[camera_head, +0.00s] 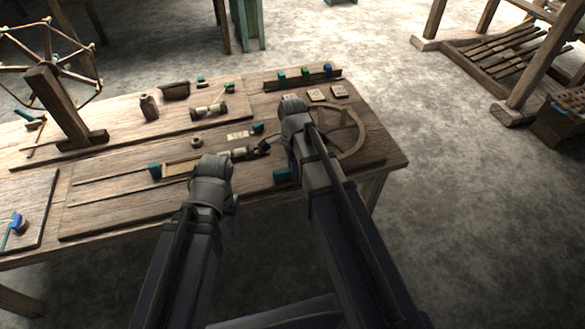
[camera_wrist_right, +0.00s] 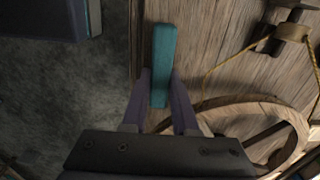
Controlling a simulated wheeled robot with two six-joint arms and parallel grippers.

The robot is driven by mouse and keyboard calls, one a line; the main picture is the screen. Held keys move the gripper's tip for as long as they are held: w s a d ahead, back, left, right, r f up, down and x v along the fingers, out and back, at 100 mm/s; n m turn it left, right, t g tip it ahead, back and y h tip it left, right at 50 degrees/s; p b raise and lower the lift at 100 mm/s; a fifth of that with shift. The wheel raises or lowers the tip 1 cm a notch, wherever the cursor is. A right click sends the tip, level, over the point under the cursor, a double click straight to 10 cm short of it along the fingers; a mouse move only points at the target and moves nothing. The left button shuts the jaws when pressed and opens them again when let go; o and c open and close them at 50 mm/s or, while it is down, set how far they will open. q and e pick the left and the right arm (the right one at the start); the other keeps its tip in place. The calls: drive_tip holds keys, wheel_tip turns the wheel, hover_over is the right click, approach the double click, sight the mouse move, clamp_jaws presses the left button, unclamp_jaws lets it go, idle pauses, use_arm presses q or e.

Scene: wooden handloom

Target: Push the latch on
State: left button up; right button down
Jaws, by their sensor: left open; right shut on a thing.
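The latch appears to be the teal bar (camera_wrist_right: 164,50) in the right wrist view, lying over the wooden board close to the bench edge. My right gripper (camera_wrist_right: 161,88) is shut on its near end, one finger on each side. In the head view a teal piece (camera_head: 282,175), likely the same bar, shows beside my right arm near the front edge. My right gripper's fingers are hidden there by the arm. My left gripper (camera_head: 212,165) is over the board further left, holding nothing visible; its fingers are mostly hidden.
A wooden ring or wheel (camera_head: 358,143) lies right of my right arm. A spool with thread (camera_head: 245,153) and another teal block (camera_head: 155,171) lie left of it. A spoked wheel (camera_head: 45,65) stands at the far left. Bare floor (camera_head: 470,210) lies right of the bench.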

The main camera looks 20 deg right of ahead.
sight(286, 162)
drive_tip(key=shift+w, duration=0.1)
drive_tip(key=n, duration=0.1)
drive_tip(key=w+n, duration=0.1)
drive_tip(key=n, duration=0.1)
drive_tip(key=shift+w+a+n, duration=0.15)
drive_tip(key=shift+w+n, duration=0.1)
drive_tip(key=shift+n, duration=0.05)
drive_tip(key=shift+w+a+n, duration=0.2)
drive_tip(key=shift+w+n, duration=0.1)
drive_tip(key=shift+n, duration=0.55)
drive_tip(key=shift+w+a+n, duration=0.15)
drive_tip(key=shift+w+n, duration=0.1)
drive_tip(key=shift+n, duration=0.6)
drive_tip(key=c, duration=0.7)
unclamp_jaws()
drive_tip(key=shift+r, duration=0.15)
wheel_tip(286, 162, up, 8)
drive_tip(key=p, duration=0.7)
drive_tip(key=shift+f+p, duration=0.25)
drive_tip(key=shift+p, duration=0.15)
